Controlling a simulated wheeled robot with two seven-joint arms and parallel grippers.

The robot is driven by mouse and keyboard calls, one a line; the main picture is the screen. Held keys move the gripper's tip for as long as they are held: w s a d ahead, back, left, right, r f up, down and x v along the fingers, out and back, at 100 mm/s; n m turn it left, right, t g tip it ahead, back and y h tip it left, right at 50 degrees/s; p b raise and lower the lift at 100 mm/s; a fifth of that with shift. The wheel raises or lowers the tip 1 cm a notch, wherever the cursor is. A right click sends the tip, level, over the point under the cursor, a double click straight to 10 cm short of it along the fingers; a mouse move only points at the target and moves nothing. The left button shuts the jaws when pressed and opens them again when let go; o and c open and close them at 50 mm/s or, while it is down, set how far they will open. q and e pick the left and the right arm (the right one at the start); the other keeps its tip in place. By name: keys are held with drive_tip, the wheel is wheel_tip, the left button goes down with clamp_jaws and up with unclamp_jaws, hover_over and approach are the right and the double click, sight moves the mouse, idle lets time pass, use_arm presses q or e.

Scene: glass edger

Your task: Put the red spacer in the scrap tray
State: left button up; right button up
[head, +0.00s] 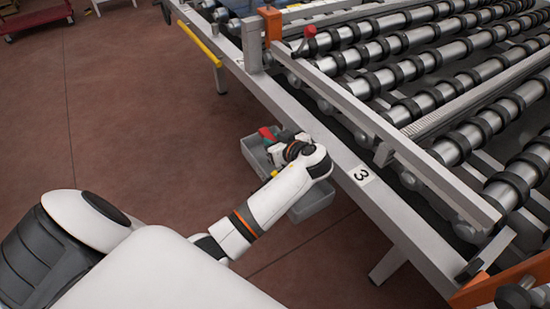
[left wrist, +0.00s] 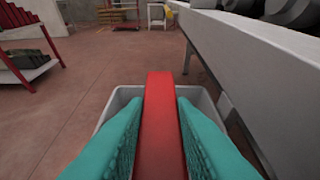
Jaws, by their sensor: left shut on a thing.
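The red spacer (left wrist: 160,125) is a flat red bar held upright between the two teal finger pads of my left gripper (left wrist: 158,135). In the head view a red end of the spacer (head: 266,134) shows past my left gripper (head: 275,139), which is shut on it. The grey scrap tray (head: 252,153) lies below, partly hidden by my left wrist. In the left wrist view the tray's rim (left wrist: 123,93) shows around and behind the spacer. The spacer appears above the tray; its exact height is unclear. My right gripper is not in view.
The conveyor's grey side rail (head: 340,152), marked 3, runs close to the right of my left wrist. Rollers (head: 400,75) fill the upper right. A red cart (head: 35,18) stands far left. The brown floor on the left is clear.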

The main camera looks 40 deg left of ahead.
use_arm(q)
drive_tip(key=shift+f, duration=3.6)
drive_tip(key=shift+f, duration=0.15)
drive_tip(key=o, duration=1)
drive_tip(key=shift+r, duration=0.25)
drive_tip(key=shift+s+d, duration=0.1)
drive_tip(key=shift+d, duration=0.25)
drive_tip(key=b+v, duration=0.1)
drive_tip(key=v, duration=1)
drive_tip(key=shift+s+d+r, duration=0.1)
drive_tip(key=shift+s+d, duration=0.05)
